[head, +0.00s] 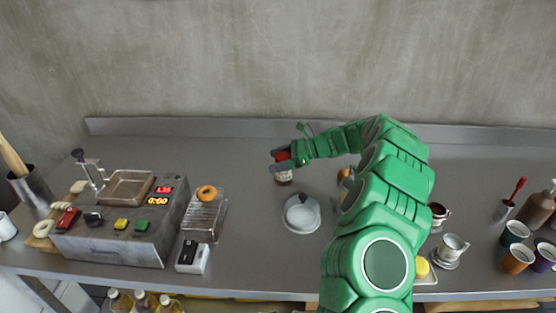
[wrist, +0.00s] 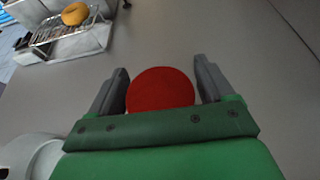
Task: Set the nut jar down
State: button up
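The nut jar (head: 284,176) has a red lid and a pale label. It is upright at the back middle of the counter (head: 250,220). My gripper (head: 280,160) is around its upper part, with one dark finger on each side. The lower edge of the lid is hidden by my gripper's green body. Whether the jar's base touches the counter cannot be told.
A white domed dish (head: 302,214) stands in front of the jar. Left of it are a wire rack (head: 204,218) with a doughnut (head: 206,192) and a fryer (head: 120,225). Cups (head: 515,233) stand at the right. The counter between rack and jar is clear.

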jog(key=shift+o, duration=0.3)
jog(key=shift+d+r, duration=0.15)
jog(key=shift+r, duration=0.05)
jog(key=v, duration=1.1)
jog(key=shift+d, duration=0.35)
